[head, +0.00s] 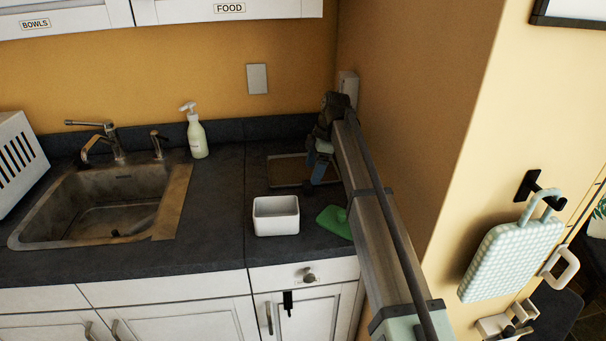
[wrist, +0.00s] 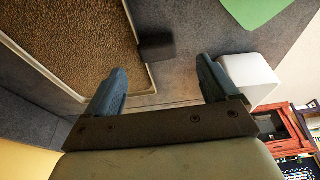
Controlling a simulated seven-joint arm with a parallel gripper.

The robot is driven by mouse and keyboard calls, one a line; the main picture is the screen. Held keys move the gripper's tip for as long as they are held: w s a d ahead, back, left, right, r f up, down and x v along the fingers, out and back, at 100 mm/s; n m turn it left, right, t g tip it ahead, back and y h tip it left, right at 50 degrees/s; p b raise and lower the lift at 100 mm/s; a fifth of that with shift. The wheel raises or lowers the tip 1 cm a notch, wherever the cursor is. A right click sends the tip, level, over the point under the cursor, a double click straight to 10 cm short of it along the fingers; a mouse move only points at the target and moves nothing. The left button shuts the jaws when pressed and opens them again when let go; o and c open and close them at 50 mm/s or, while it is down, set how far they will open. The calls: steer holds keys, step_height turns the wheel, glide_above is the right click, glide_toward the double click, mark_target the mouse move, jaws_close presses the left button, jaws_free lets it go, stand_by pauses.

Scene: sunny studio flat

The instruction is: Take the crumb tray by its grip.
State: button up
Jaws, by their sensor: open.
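The crumb tray is a shallow tray with a pale rim (wrist: 42,67) and a speckled brown inside. It lies flat on the dark counter near the back wall, and part of it shows in the head view (head: 285,171). Its grip (wrist: 157,47), a small dark block, sticks out from one side. My gripper (wrist: 160,67) is open, with its blue fingers apart and nothing held. In the wrist view the grip appears between and just beyond the fingertips. In the head view my gripper (head: 316,175) is over the tray's right side, and my arm hides the grip.
A white open box (head: 276,216) stands on the counter in front of the tray. A flat green object (head: 335,221) lies right of the box, beside my arm. The side wall is close on the right. A soap bottle (head: 196,136) and sink (head: 110,205) are to the left.

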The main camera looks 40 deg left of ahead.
mark_target(308, 184)
steer(key=shift+x, duration=2.8)
steer(key=shift+w, duration=0.1)
steer(key=c, duration=1.3)
steer(key=shift+a+r, duration=0.1)
steer(key=shift+r, duration=0.05)
